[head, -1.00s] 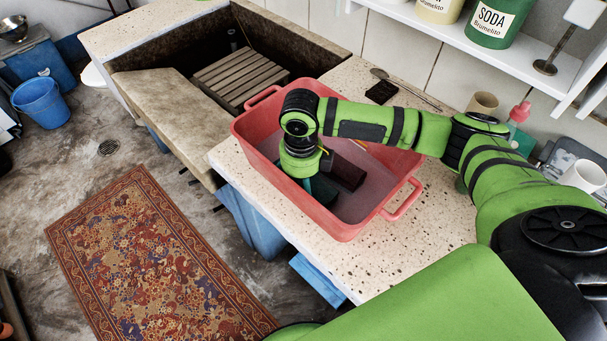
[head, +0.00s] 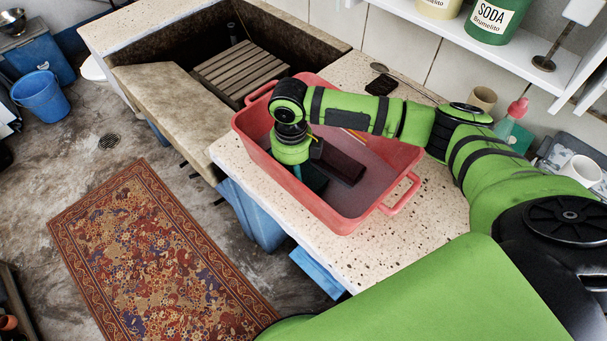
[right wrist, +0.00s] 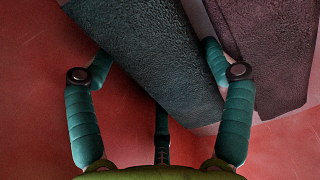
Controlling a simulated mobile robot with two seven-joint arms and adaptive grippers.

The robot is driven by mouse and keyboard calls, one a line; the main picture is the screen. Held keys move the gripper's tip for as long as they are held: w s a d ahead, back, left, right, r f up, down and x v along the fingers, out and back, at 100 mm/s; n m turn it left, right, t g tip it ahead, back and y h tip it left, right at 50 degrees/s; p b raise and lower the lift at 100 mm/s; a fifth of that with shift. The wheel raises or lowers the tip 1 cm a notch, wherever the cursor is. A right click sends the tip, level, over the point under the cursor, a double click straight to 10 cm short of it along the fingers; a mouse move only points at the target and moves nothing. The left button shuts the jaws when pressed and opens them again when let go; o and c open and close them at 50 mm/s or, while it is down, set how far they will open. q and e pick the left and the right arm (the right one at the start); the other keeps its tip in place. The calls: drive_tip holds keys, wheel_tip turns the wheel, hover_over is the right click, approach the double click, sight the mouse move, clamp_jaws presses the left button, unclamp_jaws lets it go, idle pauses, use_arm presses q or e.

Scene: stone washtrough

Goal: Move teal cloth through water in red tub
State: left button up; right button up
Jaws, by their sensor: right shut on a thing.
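The red tub (head: 345,222) stands on the speckled counter with greyish water in it. My right gripper (head: 304,178) reaches down into the tub, near its left side. In the head view only a dark teal patch of the cloth (head: 316,180) shows beside the gripper; the rest is hidden. A dark maroon cloth (head: 341,165) lies right beside it in the tub, also in the right wrist view (right wrist: 275,50). My left gripper is out of view.
The stone trough (head: 170,105) with a slatted rack (head: 240,70) lies left of the tub. A dark block (head: 384,87), a beige cup (head: 482,98), a pink-capped bottle (head: 517,110) and a white mug (head: 581,171) stand behind or right. A shelf (head: 480,45) overhangs the counter's back.

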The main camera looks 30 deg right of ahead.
sight(310, 182)
drive_tip(key=shift+w+a, duration=0.15)
drive_tip(key=shift+w, duration=0.2)
drive_tip(key=shift+s+r, duration=0.1)
drive_tip(key=s+p, duration=0.1)
drive_tip(key=s+d+p, duration=0.1)
drive_tip(key=s+p, duration=0.1)
drive_tip(key=s+d+p, duration=0.1)
drive_tip(key=s, duration=0.1)
drive_tip(key=shift+r, duration=0.15)
drive_tip(key=shift+s, duration=0.3)
drive_tip(key=shift+f, duration=0.2)
